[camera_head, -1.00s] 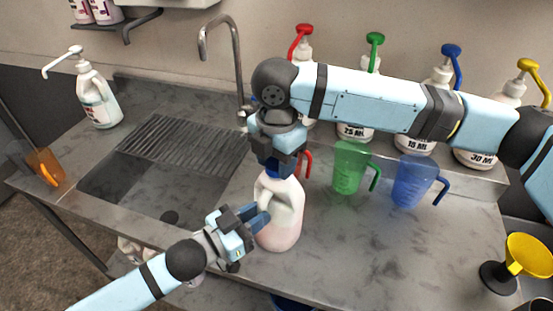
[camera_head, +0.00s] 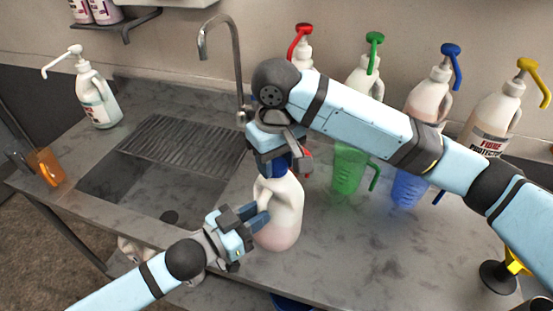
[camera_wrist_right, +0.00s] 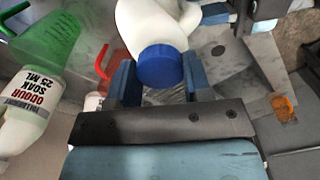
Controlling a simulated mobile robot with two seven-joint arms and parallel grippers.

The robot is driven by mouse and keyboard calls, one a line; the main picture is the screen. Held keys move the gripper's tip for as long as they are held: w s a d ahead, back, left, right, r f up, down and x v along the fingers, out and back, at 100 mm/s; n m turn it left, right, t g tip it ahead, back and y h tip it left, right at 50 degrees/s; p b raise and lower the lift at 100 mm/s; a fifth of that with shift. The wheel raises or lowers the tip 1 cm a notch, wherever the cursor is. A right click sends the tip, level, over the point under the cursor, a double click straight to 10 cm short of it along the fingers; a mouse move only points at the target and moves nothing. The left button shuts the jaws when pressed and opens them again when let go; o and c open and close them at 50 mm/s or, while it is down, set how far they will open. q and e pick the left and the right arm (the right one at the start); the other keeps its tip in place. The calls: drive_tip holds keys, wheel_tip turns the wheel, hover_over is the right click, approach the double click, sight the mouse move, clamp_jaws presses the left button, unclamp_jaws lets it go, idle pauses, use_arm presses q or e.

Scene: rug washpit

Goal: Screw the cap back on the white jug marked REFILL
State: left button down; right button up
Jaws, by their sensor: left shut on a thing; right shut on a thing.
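The white jug (camera_head: 284,212) stands near the counter's front edge, with pinkish contents showing in its lower part. No REFILL marking is visible on the side I see. My left gripper (camera_head: 258,217) is shut on the jug at its left side, by the handle. My right gripper (camera_head: 274,168) is above the jug, shut on the blue cap. In the right wrist view the blue cap (camera_wrist_right: 160,66) sits at the jug's mouth between the fingers of the right gripper (camera_wrist_right: 160,82). Whether the thread is engaged cannot be seen.
Green (camera_head: 347,171) and blue (camera_head: 408,184) measuring jugs stand right of the jug, with several pump bottles behind. A red-handled jug is mostly hidden behind my right gripper. The sink (camera_head: 128,188) and tap (camera_head: 238,75) are left. A yellow funnel (camera_head: 515,262) is at the right edge.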

drive_tip(key=o, duration=1)
drive_tip(key=shift+r, duration=2.3)
drive_tip(key=shift+c, duration=0.3)
